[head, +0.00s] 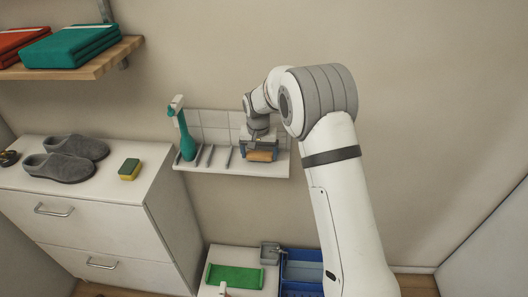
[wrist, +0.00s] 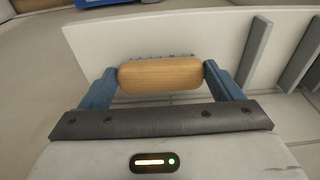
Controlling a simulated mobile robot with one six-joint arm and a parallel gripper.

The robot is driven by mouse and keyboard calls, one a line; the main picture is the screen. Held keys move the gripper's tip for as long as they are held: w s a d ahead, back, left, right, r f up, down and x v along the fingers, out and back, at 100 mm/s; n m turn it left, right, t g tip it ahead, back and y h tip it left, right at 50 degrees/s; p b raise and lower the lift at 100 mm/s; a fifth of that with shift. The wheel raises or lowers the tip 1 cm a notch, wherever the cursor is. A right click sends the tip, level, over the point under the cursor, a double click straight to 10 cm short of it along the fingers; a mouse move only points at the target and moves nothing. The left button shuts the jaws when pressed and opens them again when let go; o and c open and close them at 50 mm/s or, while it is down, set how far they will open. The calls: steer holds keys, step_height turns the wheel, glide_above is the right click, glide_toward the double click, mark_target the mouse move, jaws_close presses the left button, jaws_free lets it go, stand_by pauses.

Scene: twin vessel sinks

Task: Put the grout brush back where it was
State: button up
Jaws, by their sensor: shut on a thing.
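The grout brush (wrist: 160,74), with a rounded wooden body, is between the two blue fingers of my gripper (wrist: 160,80) in the wrist view. A thin grey fringe shows along its far edge. In the head view my gripper (head: 261,146) holds the brush (head: 262,156) at the right end of the small white wall shelf (head: 232,170). I cannot tell whether the brush touches the shelf. Thin grey dividers (head: 211,156) stand on the shelf to the left of my gripper, and they also show at the right in the wrist view (wrist: 300,62).
A teal spray bottle (head: 185,137) stands at the shelf's left end. A white cabinet (head: 100,212) at left bears grey slippers (head: 65,163) and a sponge (head: 130,169). A wooden shelf (head: 90,65) hangs upper left.

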steer(key=o, duration=0.9)
steer(key=shift+c, duration=0.2)
